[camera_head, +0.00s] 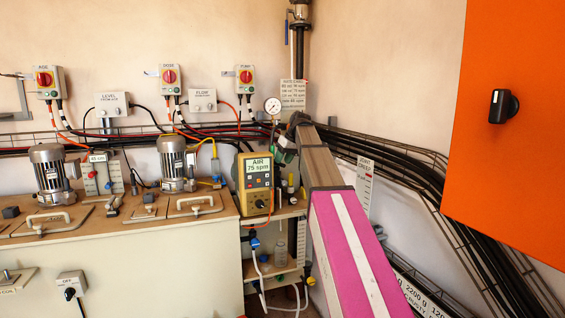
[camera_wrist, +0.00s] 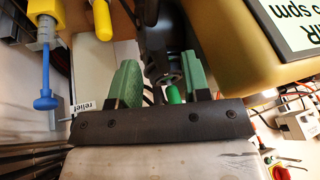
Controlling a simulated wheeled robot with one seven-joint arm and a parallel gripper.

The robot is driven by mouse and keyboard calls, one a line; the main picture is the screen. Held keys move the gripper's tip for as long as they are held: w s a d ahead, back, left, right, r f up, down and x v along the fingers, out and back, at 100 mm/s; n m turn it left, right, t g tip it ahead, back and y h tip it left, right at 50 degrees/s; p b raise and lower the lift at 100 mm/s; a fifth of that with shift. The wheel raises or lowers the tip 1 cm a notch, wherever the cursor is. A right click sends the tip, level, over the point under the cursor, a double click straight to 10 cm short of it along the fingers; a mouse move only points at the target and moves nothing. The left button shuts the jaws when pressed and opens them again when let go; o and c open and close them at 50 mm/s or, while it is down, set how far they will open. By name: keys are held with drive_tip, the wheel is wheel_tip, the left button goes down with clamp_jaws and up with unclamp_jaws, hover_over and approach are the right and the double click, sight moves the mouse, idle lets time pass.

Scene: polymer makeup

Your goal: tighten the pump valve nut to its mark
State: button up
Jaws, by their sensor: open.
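The yellow-cased pump (camera_head: 258,182) stands on a small shelf right of the tan-topped bench, its green display reading "AIR 75 spm". Its casing fills the upper right of the wrist view (camera_wrist: 235,50). My gripper (camera_wrist: 161,76) has two green fingers, open and apart. A dark round fitting (camera_wrist: 165,62) shows between and beyond them, with a small green piece (camera_wrist: 174,94) nearer me. I cannot tell whether this fitting is the valve nut, or whether a finger touches it. No mark can be made out. In the head view my gripper (camera_head: 285,150) is small, just above and right of the pump.
A blue-handled valve (camera_wrist: 45,100), a yellow cylinder (camera_wrist: 103,18) and a "relief" label (camera_wrist: 86,105) lie left of the fingers. A pressure gauge (camera_head: 272,106) is above the pump. Black cables (camera_head: 400,170) run along the right wall. An orange cabinet (camera_head: 515,160) is at far right.

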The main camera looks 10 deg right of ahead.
drive_tip(key=v, duration=0.9)
drive_tip(key=shift+d+r, duration=0.2)
drive_tip(key=shift+s, duration=0.2)
drive_tip(key=x, duration=1)
drive_tip(key=shift+w+a+f, duration=0.1)
drive_tip(key=shift+a+f, duration=0.1)
drive_tip(key=shift+f, duration=0.15)
clamp_jaws()
